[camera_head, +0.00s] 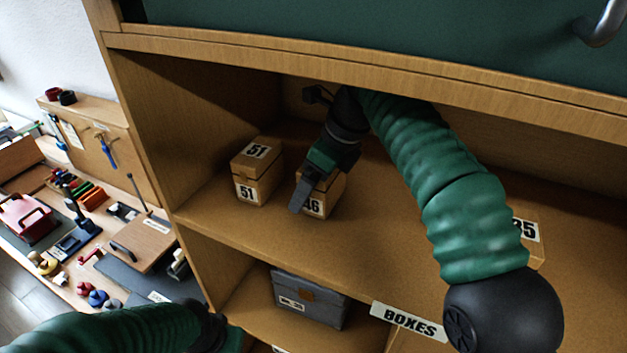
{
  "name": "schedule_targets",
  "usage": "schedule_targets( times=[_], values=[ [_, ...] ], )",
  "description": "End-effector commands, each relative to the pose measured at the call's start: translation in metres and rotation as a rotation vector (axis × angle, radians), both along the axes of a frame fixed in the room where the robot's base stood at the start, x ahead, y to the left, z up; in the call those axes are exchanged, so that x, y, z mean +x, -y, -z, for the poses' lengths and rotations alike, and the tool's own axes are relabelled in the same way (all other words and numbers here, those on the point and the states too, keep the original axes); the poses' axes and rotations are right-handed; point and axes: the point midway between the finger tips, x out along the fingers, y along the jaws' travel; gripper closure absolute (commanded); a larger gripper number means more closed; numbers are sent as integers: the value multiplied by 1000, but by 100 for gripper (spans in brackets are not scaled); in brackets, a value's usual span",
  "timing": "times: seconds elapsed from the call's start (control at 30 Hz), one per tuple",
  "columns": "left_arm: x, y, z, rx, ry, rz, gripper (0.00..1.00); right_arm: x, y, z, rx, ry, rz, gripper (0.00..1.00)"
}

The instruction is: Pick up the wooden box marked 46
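The wooden box marked 46 (317,206) stands on the upper shelf of the wooden cabinet. Its front label is partly covered, and much of its top and left side is hidden behind my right gripper. My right gripper (301,195) reaches down and to the left over the box, with a dark grey finger in front of its left side. Only one finger shows clearly, so I cannot tell whether it is open or shut, or touching the box. My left arm (120,330) enters at the lower left; its gripper fingers are not visible.
A wooden box marked 51 (251,190) stands just left of box 46. A box with a label ending in 5 (529,236) is partly behind my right arm. A grey case (308,299) sits on the shelf below. A tool-covered workbench (50,290) is at left.

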Motion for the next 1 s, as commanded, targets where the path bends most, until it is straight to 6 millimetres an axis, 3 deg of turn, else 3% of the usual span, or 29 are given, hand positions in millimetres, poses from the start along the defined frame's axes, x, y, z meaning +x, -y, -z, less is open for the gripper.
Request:
schedule_targets(
  times=[0.03,0.1,0.27,0.57,1.0],
  values=[
    [0,0,-13,0,0,0,68,0,0,-13,1,1,-1,60],
    [1,0,9,0,2,0,68,-10,3,0,1,4,-1,60],
    [0,0,38,0,-1,0,68,-41,14,1,2,7,0,60],
    [0,0,83,0,0,0,68,-112,41,0,3,7,1,60],
    [0,0,120,0,0,0,68,-222,81,-3,3,8,2,60]
  ],
)
